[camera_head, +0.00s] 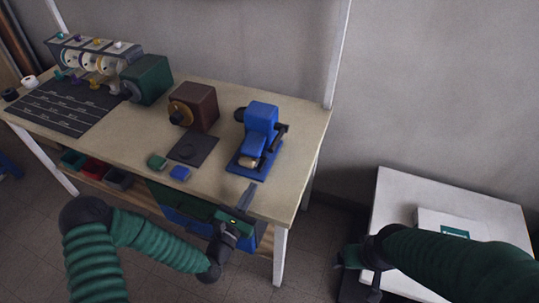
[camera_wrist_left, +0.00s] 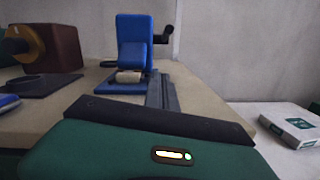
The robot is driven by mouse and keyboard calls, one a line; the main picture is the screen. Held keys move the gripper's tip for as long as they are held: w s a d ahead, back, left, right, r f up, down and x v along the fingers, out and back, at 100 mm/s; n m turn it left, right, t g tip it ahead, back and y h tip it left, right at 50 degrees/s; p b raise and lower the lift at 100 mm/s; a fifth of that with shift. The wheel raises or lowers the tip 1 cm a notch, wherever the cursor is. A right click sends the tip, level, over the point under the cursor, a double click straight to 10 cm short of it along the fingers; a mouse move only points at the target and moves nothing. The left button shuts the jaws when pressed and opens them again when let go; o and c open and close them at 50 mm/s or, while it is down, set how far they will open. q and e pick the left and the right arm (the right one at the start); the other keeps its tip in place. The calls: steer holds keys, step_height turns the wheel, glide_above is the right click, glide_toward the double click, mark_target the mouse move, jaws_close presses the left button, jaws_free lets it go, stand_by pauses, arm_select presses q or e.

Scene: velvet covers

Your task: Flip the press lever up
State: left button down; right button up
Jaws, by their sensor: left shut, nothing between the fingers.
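The blue press (camera_head: 261,127) stands on its blue base near the right end of the workbench (camera_head: 215,175). A dark lever (camera_head: 280,133) with a black handle shows on its right side; in the left wrist view the press (camera_wrist_left: 133,38) has a black crank-like handle (camera_wrist_left: 163,36) at upper right. A tan cylinder sits at the front of its base. My left gripper (camera_head: 247,195) is shut and empty, in front of the press at the bench's front edge, apart from it. Its fingers (camera_wrist_left: 162,92) point toward the press. My right gripper (camera_head: 358,270) is low at right, its fingers unclear.
Small green and blue pieces (camera_head: 180,173) lie at the front edge. A white table (camera_head: 400,190) bearing a white box stands at right.

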mark_target(261, 143)
arm_select(q)
steer(key=shift+w, duration=0.15)
steer(key=x, duration=1)
steer(key=shift+d, duration=0.2)
steer(key=r, duration=0.2)
steer(key=r+p, duration=0.1)
steer(key=shift+w+d, duration=0.1)
steer(key=shift+d, duration=0.15)
steer(key=shift+r, duration=0.5)
steer(key=shift+d+f, duration=0.1)
